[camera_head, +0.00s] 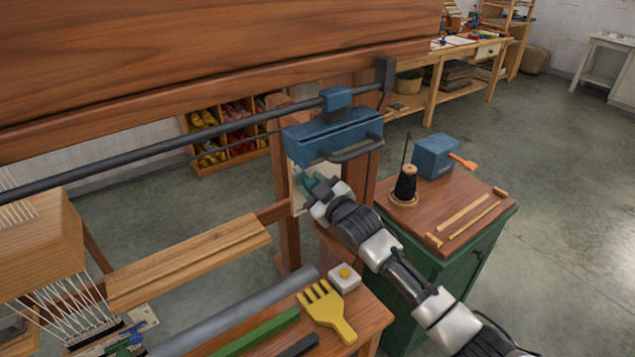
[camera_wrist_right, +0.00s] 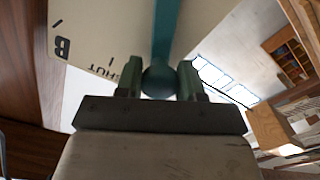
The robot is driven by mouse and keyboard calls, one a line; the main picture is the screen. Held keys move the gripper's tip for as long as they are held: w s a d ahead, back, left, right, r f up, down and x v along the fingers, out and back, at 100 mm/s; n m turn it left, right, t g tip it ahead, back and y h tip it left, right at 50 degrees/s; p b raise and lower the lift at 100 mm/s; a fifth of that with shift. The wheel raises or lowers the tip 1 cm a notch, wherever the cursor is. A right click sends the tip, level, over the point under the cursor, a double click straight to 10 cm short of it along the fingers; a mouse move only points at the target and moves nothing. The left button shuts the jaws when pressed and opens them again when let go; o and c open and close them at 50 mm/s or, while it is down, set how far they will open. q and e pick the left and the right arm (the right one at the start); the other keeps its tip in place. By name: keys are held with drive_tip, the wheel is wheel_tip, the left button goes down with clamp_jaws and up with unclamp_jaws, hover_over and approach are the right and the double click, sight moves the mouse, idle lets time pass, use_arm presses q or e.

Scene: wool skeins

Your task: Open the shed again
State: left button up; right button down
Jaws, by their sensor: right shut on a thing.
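My right gripper (camera_head: 318,190) is at the pale plate (camera_head: 298,190) on the loom's upright post. In the right wrist view its fingers (camera_wrist_right: 160,82) are shut on the dark round knob (camera_wrist_right: 158,80) of a teal lever (camera_wrist_right: 166,35). The pale plate (camera_wrist_right: 100,30) behind carries the letters "SHUT" and "B" with short marks. The lever stands to the right of "SHUT" in that view. In the head view the gripper hides most of the lever. White warp threads (camera_head: 70,305) show at the lower left. My left gripper is not in view.
A blue block with a handle (camera_head: 333,135) sits on the post just above my right gripper. A yellow comb (camera_head: 327,312) and a white button box (camera_head: 345,279) lie on the bench below. A green cabinet (camera_head: 505,213) holds a dark spool (camera_head: 405,184) and a blue box (camera_head: 435,155).

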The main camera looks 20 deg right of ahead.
drive_tip(key=shift+a+f, duration=0.15)
idle(0.3)
drive_tip(key=c, duration=0.7)
unclamp_jaws()
drive_tip(key=shift+s, duration=0.1)
drive_tip(key=b+v, duration=0.1)
drive_tip(key=v, duration=0.9)
drive_tip(key=shift+s+b, duration=0.35)
drive_tip(key=shift+b, duration=0.05)
